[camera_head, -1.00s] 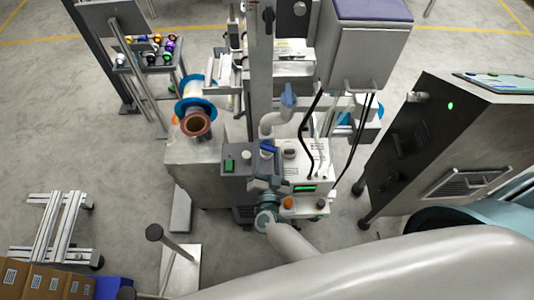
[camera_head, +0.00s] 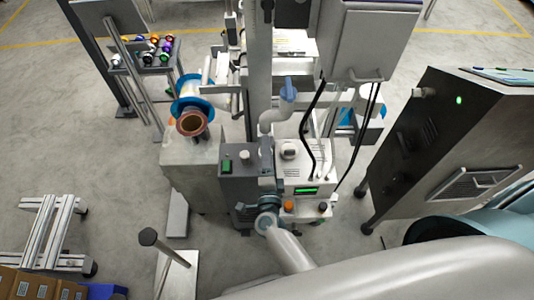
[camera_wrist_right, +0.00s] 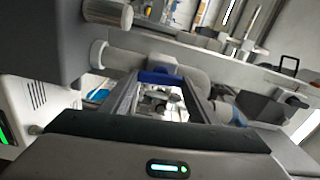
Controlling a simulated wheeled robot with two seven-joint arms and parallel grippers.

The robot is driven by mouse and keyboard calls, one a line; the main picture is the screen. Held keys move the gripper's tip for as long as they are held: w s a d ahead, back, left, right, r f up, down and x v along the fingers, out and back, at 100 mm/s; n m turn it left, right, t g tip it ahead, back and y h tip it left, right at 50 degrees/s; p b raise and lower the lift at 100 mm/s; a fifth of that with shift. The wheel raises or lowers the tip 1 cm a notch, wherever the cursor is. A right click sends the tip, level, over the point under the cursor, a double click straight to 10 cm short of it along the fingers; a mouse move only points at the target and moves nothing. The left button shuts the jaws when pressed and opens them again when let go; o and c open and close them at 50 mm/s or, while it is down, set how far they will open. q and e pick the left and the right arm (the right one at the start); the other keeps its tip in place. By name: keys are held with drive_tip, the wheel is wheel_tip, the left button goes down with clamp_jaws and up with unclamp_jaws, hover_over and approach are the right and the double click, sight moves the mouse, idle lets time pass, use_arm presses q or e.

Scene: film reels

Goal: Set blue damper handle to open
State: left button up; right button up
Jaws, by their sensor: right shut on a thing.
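The blue damper handle (camera_wrist_right: 160,77) shows in the right wrist view as a short blue bar at the far end of my fingers, beside a light grey pipe. My right gripper (camera_wrist_right: 158,88) is shut on it, with one finger at each side. In the head view my right gripper (camera_head: 267,172) reaches from below to the front of the machine, and its fingers hide the handle there. My left gripper is not in view.
A white pipe (camera_head: 272,122) with a blue top piece (camera_head: 288,90) rises just behind my gripper. A white control box (camera_head: 305,168) stands close at its right. A blue-flanged reel (camera_head: 192,97) is at the left. A dark cabinet (camera_head: 445,150) stands at the right.

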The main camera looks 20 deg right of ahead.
drive_tip(key=shift+f+m, duration=0.1)
drive_tip(key=shift+m, duration=0.5)
drive_tip(key=shift+b, duration=0.3)
drive_tip(key=o, duration=1)
drive_tip(key=shift+o, duration=0.2)
